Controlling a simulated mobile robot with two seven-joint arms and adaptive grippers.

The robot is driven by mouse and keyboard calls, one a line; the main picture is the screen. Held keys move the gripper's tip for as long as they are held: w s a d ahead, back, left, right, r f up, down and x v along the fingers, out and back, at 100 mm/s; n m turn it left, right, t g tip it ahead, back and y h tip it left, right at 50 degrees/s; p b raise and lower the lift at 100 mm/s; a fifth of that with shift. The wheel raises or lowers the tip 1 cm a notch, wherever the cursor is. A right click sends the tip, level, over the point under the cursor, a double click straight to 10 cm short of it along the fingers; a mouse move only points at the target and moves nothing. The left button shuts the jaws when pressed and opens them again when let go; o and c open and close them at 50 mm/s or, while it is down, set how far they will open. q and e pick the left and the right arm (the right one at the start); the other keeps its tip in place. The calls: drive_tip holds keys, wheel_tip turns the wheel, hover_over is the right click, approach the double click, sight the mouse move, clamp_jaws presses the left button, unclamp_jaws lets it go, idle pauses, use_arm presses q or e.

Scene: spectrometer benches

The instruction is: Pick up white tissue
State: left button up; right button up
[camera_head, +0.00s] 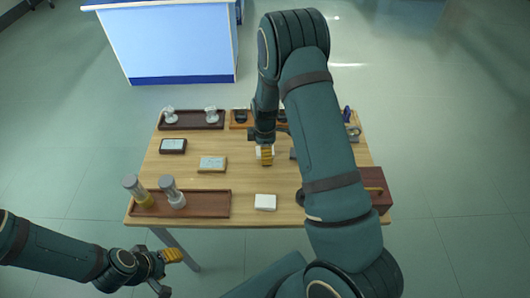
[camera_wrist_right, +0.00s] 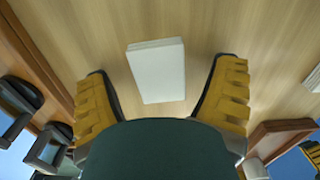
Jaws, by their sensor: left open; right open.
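A white rectangular stack, seemingly the white tissue (camera_wrist_right: 157,70), lies flat on the wooden table. In the right wrist view it is ahead of and between the two yellow fingers of my open right gripper (camera_wrist_right: 162,100). In the head view, the right gripper (camera_head: 265,154) points down over the table's middle and hides most of that stack. A second white square stack (camera_head: 265,202) lies near the table's front edge; a white piece at the right wrist view's right edge (camera_wrist_right: 314,80) seems to be it. My left gripper (camera_head: 172,262) is open, empty and off the table's front left.
A brown tray (camera_head: 210,205) with two cylinders is at front left. Back trays (camera_head: 190,126) hold small glassy and dark items. Two small framed boxes (camera_head: 173,146) (camera_head: 212,164) lie left of the right gripper. A brown box (camera_head: 378,188) is at right, partly behind my right arm.

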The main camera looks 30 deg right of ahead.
drive_tip(key=c, duration=1)
drive_tip(key=shift+o, duration=0.2)
wheel_tip(320, 180, up, 10)
drive_tip(key=p, duration=0.1)
drive_tip(key=shift+p, duration=0.35)
drive_tip(key=shift+o, duration=0.8)
drive_tip(key=c, duration=0.3)
drive_tip(key=shift+c, duration=0.2)
